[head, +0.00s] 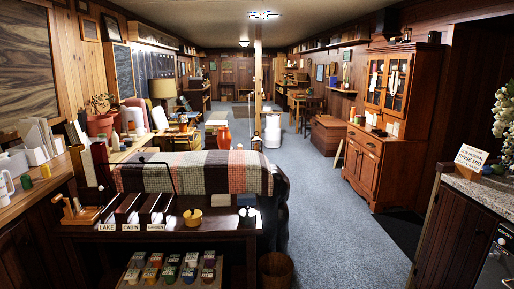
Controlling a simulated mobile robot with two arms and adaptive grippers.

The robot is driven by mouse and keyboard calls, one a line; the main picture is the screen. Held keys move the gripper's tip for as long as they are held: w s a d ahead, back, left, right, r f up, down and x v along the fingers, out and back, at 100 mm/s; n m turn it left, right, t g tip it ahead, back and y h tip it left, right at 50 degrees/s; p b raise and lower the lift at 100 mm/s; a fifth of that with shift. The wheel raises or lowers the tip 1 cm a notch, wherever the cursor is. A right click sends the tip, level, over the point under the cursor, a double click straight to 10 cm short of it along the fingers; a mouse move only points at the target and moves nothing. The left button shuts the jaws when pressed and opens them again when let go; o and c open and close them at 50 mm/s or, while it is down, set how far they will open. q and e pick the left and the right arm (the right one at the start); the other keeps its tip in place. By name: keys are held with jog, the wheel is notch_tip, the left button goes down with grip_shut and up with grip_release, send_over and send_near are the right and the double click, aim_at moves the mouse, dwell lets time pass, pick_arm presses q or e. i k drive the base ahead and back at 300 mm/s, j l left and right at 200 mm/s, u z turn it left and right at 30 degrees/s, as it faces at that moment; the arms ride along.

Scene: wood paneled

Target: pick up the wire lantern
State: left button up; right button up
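I cannot clearly make out a wire lantern in the head view. A pale, upright, cylinder-like object (272,132) stands by the post in the middle distance. It is too small to tell whether it is the lantern. Neither of my grippers is in view.
A dark table (235,222) with dark boxes and a yellow bowl (193,217) stands in front, before a sofa with a patchwork blanket (190,172). A wooden hutch (366,163) and a counter (470,187) stand right. Blue-grey carpet (325,215) is clear between them.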

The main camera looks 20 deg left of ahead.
aim_at(256, 139)
jog(key=i+z, duration=0.1)
jog(key=i, duration=0.65)
jog(key=i+j+z, duration=0.15)
jog(key=i, duration=0.6)
jog(key=i+u, duration=0.1)
jog(key=i, duration=0.55)
jog(key=i+l+u, duration=0.1)
jog(key=i, duration=0.55)
jog(key=i+l, duration=0.15)
jog(key=i, duration=0.45)
jog(key=i+u, duration=0.2)
jog(key=i, duration=1.55)
jog(key=i+u, duration=0.25)
jog(key=i, duration=0.55)
jog(key=i+l+u, duration=0.25)
jog(key=i, duration=0.6)
jog(key=i+u, duration=0.3)
jog(key=i, duration=1.3)
jog(key=i+u, duration=0.35)
jog(key=i, duration=0.15)
jog(key=i+u, duration=0.35)
jog(key=i, duration=0.2)
jog(key=i+l+u, duration=0.35)
jog(key=i+j, duration=0.05)
jog(key=i, duration=0.05)
